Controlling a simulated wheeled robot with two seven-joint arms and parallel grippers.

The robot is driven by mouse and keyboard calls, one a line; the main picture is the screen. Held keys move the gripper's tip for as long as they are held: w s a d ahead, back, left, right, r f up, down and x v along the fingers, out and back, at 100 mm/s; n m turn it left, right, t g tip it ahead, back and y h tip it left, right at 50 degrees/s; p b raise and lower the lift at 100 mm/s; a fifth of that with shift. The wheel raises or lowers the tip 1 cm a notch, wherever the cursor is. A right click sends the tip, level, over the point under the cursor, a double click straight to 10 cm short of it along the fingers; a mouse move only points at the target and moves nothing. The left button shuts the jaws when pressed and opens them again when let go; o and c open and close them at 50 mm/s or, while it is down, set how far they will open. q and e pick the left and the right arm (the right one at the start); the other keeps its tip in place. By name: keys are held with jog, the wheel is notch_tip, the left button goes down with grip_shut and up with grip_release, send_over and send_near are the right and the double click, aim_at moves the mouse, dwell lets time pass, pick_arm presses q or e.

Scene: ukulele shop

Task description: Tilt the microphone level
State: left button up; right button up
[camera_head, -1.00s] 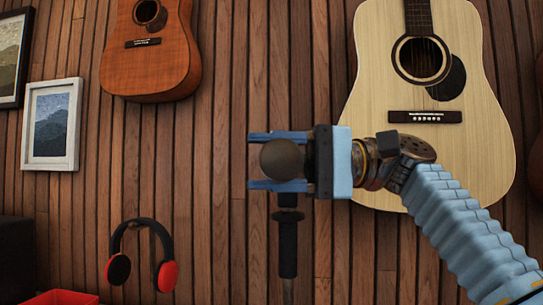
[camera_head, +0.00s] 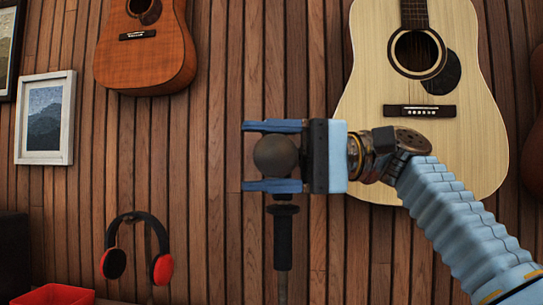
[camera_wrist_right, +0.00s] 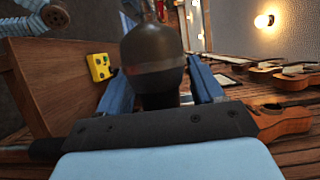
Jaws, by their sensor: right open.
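The microphone (camera_head: 276,156) shows as a dark round head, pointing roughly toward the head camera. A black stand (camera_head: 283,240) runs down below it. My right gripper (camera_head: 252,156) comes in from the right and is open, one blue finger above the head and one below, with a small gap on each side. In the right wrist view the microphone (camera_wrist_right: 152,55) fills the space between the blue fingers of the gripper (camera_wrist_right: 163,88), its lower part dark. The joint between microphone and stand is hidden.
A pale guitar (camera_head: 380,110) hangs behind my right arm, and a brown guitar (camera_head: 150,62) hangs at upper left. Headphones (camera_head: 112,263) hang at lower left above a red bin (camera_head: 55,295). A yellow pedal (camera_wrist_right: 99,67) shows in the wrist view.

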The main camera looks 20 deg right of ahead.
jog(key=s+d+p, duration=0.1)
jog(key=s+d, duration=0.1)
jog(key=d, duration=1.1)
jog(key=shift+d+p, duration=0.3)
jog(key=shift+d, duration=0.05)
jog(key=shift+s, duration=0.1)
